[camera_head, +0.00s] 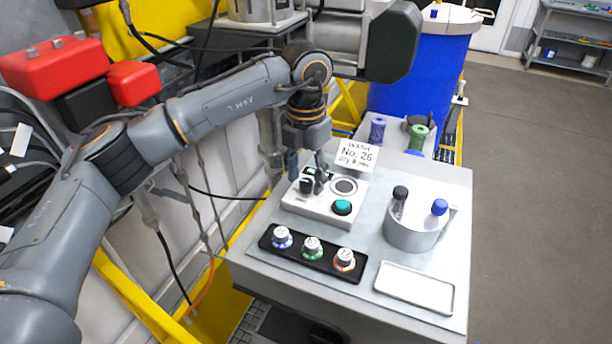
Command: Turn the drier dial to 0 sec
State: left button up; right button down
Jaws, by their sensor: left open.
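A light control box (318,211) stands on the grey bench top. It carries a small black knob (306,186), a round dark disc with a pale ring (344,186) and a teal button (342,207). The knob looks like the drier dial, but its marks are too small to read. My left gripper (307,170) points down over the back left of the box, its fingers apart. It is at or just above the knob; I cannot tell whether it touches. The fingers partly hide the box's back edge. My right gripper is not in view.
A card reading "WASH No. 26" (356,155) stands behind. A blue drum (428,65) stands beyond.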

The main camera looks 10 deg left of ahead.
aim_at(306, 181)
pick_arm(q)
notch_tip(306, 181, up, 12)
jog(key=shift+f, duration=0.25)
